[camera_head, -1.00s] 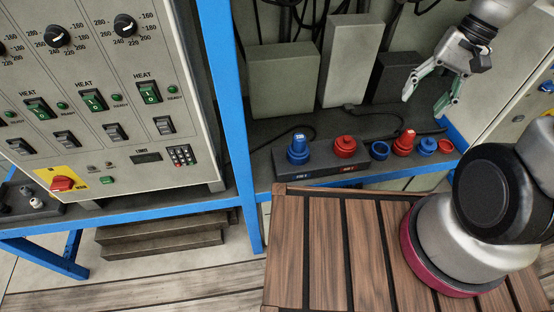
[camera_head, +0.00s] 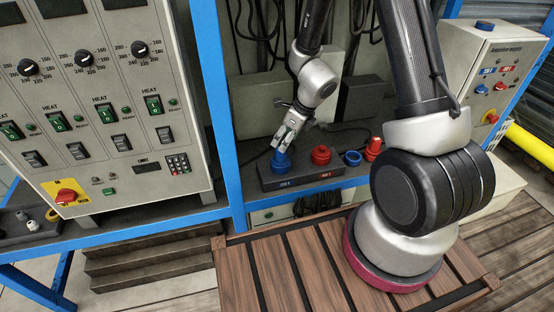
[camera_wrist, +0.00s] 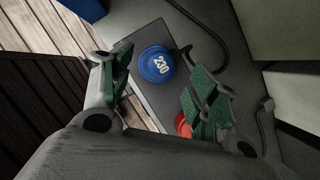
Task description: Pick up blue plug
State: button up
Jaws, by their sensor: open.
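The blue plug (camera_head: 281,160) stands at the left end of a dark socket box (camera_head: 301,182) on the blue-framed shelf. In the wrist view the blue plug (camera_wrist: 156,65), marked 230, shows from above, ahead of and between my fingertips. My gripper (camera_head: 284,142) is open just above it, pointing down at a tilt. The wrist view shows the green-padded fingers of my gripper (camera_wrist: 160,78) apart on either side, with nothing held. I cannot tell whether the fingers touch the plug.
A red socket or cap (camera_head: 321,155) sits beside the blue plug on the box. Further right are a blue ring (camera_head: 352,158) and a red plug (camera_head: 373,148). Grey boxes (camera_head: 251,105) stand behind, with a black cable (camera_wrist: 190,28) nearby. A control cabinet (camera_head: 110,110) is at left.

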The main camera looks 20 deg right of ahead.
aim_at(280, 155)
jog(key=x, duration=0.6)
jog(key=shift+w+d+f, duration=0.1)
jog(key=shift+d+f, duration=0.05)
jog(key=shift+f, duration=0.2)
jog(key=shift+c, duration=0.2)
jog(key=c, duration=1.1)
jog(key=shift+r, duration=0.15)
